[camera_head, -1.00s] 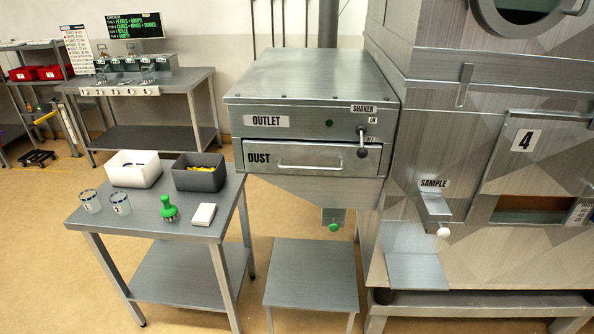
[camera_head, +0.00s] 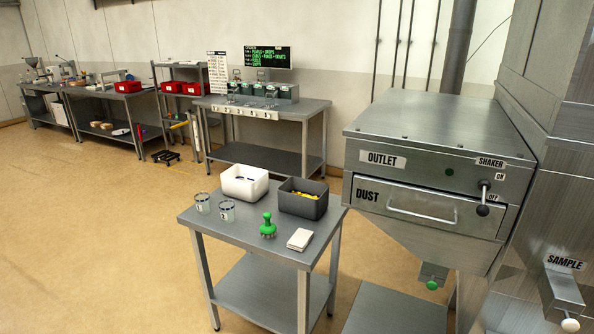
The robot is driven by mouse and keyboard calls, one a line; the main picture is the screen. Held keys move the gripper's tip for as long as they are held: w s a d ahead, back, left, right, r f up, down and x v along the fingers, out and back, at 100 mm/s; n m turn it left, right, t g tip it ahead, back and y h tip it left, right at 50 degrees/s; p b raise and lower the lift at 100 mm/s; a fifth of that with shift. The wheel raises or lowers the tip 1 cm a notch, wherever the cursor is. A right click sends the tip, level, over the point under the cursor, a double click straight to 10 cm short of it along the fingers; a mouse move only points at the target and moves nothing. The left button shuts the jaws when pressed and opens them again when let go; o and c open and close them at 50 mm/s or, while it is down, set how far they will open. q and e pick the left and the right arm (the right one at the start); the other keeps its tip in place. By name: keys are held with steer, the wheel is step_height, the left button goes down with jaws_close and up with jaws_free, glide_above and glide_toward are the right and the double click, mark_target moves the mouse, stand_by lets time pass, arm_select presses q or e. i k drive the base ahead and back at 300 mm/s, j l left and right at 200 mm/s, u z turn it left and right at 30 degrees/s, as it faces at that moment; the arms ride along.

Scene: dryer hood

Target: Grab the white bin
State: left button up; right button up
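The white bin (camera_head: 238,188) stands upright at the back left of the small grey metal table (camera_head: 250,239), left of a dark grey bin (camera_head: 295,209) that holds yellow things. Something dark lies inside the white bin, too small to make out. Neither of my grippers shows in the head view.
Two glass jars (camera_head: 227,211), a green-handled brush (camera_head: 267,226) and a white block (camera_head: 299,239) share the small table. The metal machine with outlet and dust drawer (camera_head: 425,206) stands close on the right. A bench (camera_head: 310,122) stands behind. The floor at left is clear.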

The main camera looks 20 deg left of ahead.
mark_target(249, 184)
steer(key=i+j+z, duration=0.1)
steer(key=j, duration=0.35)
steer(key=i+j+z, duration=0.1)
steer(key=j, duration=0.3)
steer(key=i+j, duration=0.1)
steer(key=j, duration=0.35)
steer(key=z, duration=0.05)
